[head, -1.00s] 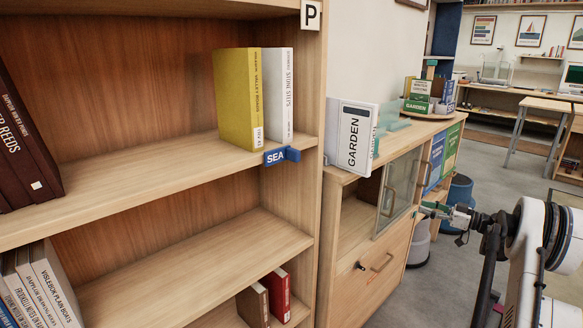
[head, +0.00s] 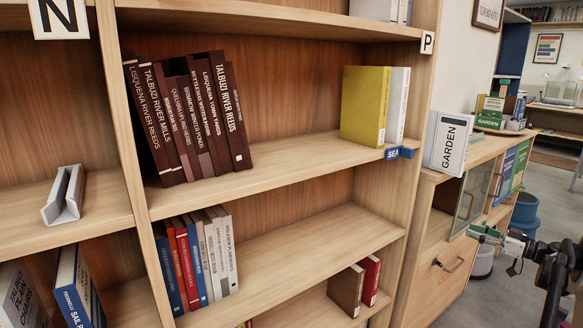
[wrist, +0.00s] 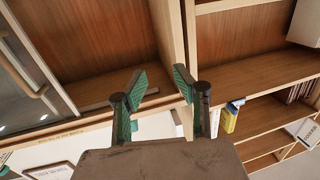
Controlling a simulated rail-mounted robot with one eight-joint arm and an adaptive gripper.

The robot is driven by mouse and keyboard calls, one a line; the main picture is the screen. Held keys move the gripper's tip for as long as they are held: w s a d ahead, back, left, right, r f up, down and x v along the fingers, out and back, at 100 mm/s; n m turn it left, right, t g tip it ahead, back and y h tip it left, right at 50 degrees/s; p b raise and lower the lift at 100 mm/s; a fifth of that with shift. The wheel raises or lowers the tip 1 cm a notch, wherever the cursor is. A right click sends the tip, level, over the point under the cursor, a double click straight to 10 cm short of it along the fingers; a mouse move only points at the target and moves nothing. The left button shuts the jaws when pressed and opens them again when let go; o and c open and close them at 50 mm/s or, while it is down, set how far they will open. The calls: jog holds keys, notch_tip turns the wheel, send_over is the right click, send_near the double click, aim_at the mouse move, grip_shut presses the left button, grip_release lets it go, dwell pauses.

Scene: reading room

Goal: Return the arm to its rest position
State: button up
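My gripper (head: 487,234) shows at the right edge of the head view, in front of the low wooden cabinet (head: 433,281). In the wrist view its two green-padded fingers (wrist: 160,84) stand apart with nothing between them. The gripper is open and empty. My dark arm link runs off the right edge of the head view, so most of the arm is out of sight.
A tall bookcase (head: 290,160) fills the left and middle, with dark red books (head: 190,115) and a yellow book (head: 364,105). A GARDEN box (head: 448,145) stands on the cabinet top. A blue bin (head: 525,213) stands behind.

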jog(key=w+a+r+m+g+h+p, duration=0.2)
jog(key=w+a+r+m+g+p, duration=0.1)
jog(key=a+r, duration=1.1)
jog(key=s+a+r+m+g+h+p, duration=0.15)
jog(key=s+a+r, duration=0.25)
jog(key=a, duration=0.5)
jog(key=s+a+r+m+g+h+p, duration=0.1)
jog(key=s+a+r+g, duration=0.2)
jog(key=a, duration=0.7)
jog(key=s+a+r+m+h+p, duration=0.1)
jog(key=s+a+r+h, duration=0.1)
jog(key=s+a, duration=0.5)
jog(key=s+a+r+h+p, duration=0.15)
jog(key=s+a, duration=0.25)
jog(key=s, duration=0.5)
jog(key=s+a+f+h+p, duration=0.1)
jog(key=s+a+p, duration=0.1)
jog(key=s, duration=0.7)
jog(key=s+a+f+m+t+h+p, duration=0.1)
jog(key=s+a+f+h, duration=0.1)
jog(key=s, duration=0.7)
jog(key=shift+s+h+p, duration=0.25)
jog(key=shift+h+p, duration=0.05)
jog(key=shift+p, duration=0.05)
